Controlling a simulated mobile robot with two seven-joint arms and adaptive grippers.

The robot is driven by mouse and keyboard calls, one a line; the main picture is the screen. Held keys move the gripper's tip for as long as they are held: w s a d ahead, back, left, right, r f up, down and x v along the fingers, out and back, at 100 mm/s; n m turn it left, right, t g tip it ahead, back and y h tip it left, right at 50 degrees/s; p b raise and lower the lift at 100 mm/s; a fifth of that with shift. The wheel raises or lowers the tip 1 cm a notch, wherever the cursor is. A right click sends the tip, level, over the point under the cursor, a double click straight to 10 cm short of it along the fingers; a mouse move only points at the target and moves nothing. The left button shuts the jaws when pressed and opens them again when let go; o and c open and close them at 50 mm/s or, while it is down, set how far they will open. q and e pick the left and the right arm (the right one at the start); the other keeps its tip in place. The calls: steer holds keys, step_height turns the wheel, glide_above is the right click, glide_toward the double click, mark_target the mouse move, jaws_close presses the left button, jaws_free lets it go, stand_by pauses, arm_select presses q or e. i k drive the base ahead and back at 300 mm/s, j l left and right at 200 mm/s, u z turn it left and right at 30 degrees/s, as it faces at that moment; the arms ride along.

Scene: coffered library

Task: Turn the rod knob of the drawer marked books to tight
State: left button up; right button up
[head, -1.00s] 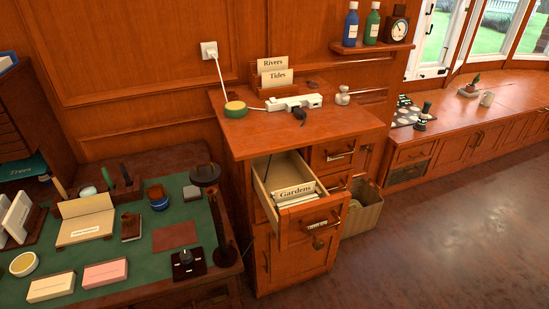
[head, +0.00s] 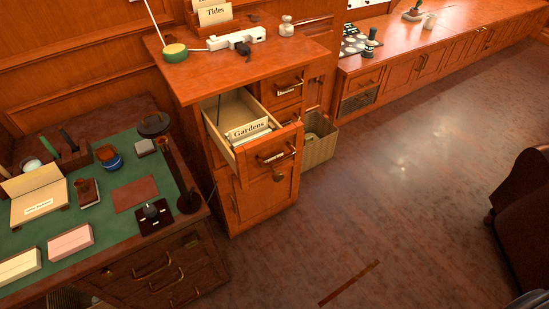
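A wooden cabinet (head: 250,205) stands left of the picture's middle. Its upper left drawer (head: 284,138) is pulled open and holds a card reading "Gardens" (head: 249,129) with more cards behind the front. The drawer front has a metal handle with a pale label (head: 273,156), too small to read. A small round brass piece (head: 278,177) shows just under that front. A closed drawer (head: 289,85) with a similar handle is behind it to the right. I cannot make out a "books" marking or a rod knob. Neither gripper is in view.
A green-topped desk (head: 105,230) with stationery stands close on the left. A woven basket (head: 319,148) sits on the floor right of the cabinet. A dark chair (head: 525,205) is at the right edge. The floor (head: 400,190) between is mostly clear.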

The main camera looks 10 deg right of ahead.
mark_target(277, 176)
steer(key=i+l, duration=0.2)
steer(key=l, duration=0.15)
steer(key=i+l, duration=0.15)
steer(key=l, duration=0.15)
steer(key=i+l+u, duration=0.15)
steer(key=l+u, duration=0.15)
steer(key=i+l+u, duration=0.15)
steer(key=l+u, duration=0.15)
steer(key=l, duration=0.15)
steer(key=l+u, duration=0.35)
steer(key=i+l, duration=0.05)
steer(key=l, duration=0.05)
